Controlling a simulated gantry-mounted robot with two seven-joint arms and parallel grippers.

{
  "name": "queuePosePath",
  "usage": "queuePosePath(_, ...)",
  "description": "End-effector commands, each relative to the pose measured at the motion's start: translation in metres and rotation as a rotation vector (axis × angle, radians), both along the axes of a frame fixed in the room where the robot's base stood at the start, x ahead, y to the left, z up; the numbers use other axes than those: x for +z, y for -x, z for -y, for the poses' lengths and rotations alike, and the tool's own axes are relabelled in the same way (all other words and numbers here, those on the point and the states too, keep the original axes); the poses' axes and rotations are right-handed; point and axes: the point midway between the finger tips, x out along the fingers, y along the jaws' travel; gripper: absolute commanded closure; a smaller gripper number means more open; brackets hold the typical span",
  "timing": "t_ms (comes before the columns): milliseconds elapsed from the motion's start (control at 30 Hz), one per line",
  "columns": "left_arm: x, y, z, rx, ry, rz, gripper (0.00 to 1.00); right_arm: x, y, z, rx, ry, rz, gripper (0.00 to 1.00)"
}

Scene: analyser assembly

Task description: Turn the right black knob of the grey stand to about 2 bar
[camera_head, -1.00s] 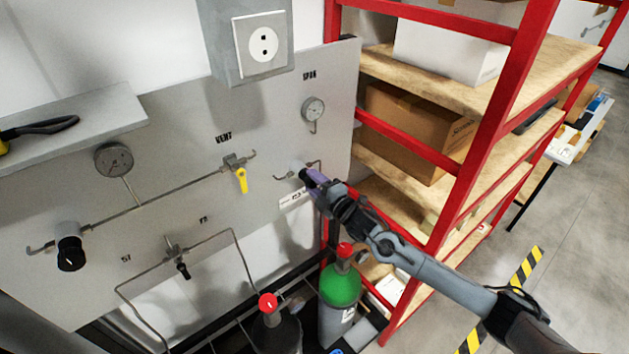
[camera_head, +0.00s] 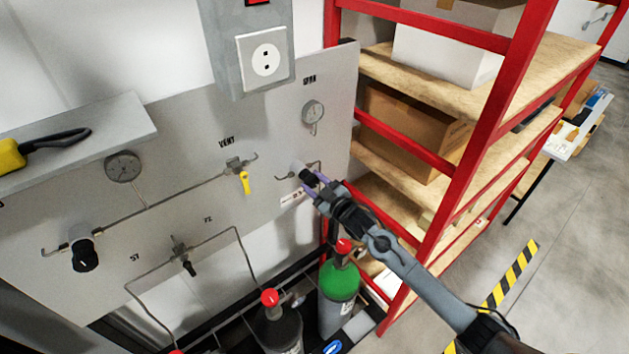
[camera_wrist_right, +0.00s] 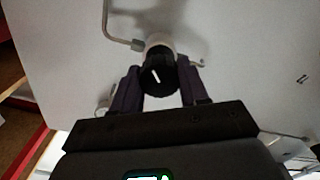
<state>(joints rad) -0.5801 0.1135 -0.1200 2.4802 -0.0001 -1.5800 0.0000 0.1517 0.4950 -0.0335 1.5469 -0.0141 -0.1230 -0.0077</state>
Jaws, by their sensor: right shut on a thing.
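The grey stand (camera_head: 185,125) is an upright panel carrying gauges, pipes and valves. Its right black knob (camera_head: 307,177) sits on a pale round body at the panel's lower right, below the small round gauge (camera_head: 313,113). The gauge's needle is too small to read. My right gripper (camera_head: 317,182) has its purple fingers on either side of this knob and is shut on it. In the right wrist view, the knob (camera_wrist_right: 160,78) shows between the fingers (camera_wrist_right: 156,88), with a white mark tilted slightly from upright. My left gripper is not in view.
A left black knob (camera_head: 84,257), a larger gauge (camera_head: 123,166) and a yellow-handled valve (camera_head: 244,182) are on the same panel. A red shelf rack (camera_head: 480,130) stands close to the right. Gas cylinders, one green-topped (camera_head: 340,282), stand below.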

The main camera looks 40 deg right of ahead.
Motion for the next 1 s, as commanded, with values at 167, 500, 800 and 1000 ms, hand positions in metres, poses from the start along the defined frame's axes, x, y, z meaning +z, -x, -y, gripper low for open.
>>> queuePosePath(167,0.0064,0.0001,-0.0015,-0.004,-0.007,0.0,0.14,0.0009,0.0001,0.0,0.0,-0.11,0.003,0.87)
queuePosePath(500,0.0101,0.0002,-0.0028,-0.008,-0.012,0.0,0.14,0.0,0.0,0.0001,-0.001,-0.212,0.005,0.87)
queuePosePath(800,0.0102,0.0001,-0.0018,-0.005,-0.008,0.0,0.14,-0.0004,0.0,0.0,-0.001,-0.222,0.005,0.87)
queuePosePath(1000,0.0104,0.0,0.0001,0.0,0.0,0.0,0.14,-0.0003,-0.0001,-0.0001,0.0,-0.221,0.006,0.5)
